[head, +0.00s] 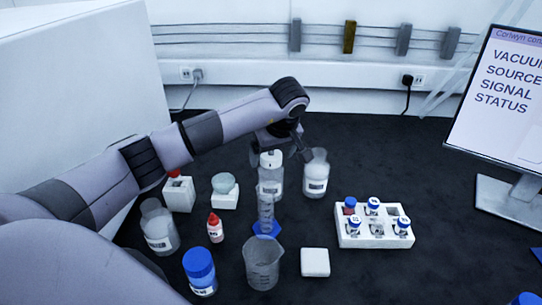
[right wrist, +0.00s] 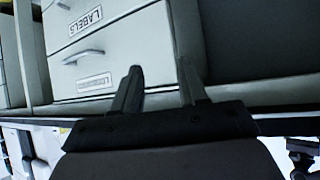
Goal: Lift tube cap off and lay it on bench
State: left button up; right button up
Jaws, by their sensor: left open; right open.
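A white rack (head: 374,241) on the dark bench, right of centre, holds several small tubes. My left gripper (head: 284,152) is open above the back of the bench, beside a white-topped bottle (head: 270,181) and a clear bottle (head: 316,175). It is left of and behind the rack; I cannot tell if it touches a bottle. My right gripper (right wrist: 158,82) is open and empty in the right wrist view, in front of drawers.
A beaker (head: 263,266), graduated cylinder (head: 265,212), white block (head: 315,262), red-capped dropper bottle (head: 215,227) and blue-capped bottle (head: 200,270) stand left of the rack. A monitor (head: 510,100) stands at right. Bench between rack and monitor is clear. Labelled drawers (right wrist: 115,50) face my right gripper.

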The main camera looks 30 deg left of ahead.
pick_arm(q)
jog(key=c, duration=1.2)
notch_tip(320, 180, up, 20)
jog(key=p, duration=0.1)
notch_tip(320, 180, up, 4)
jog(key=p, duration=0.5)
send_over(272, 155)
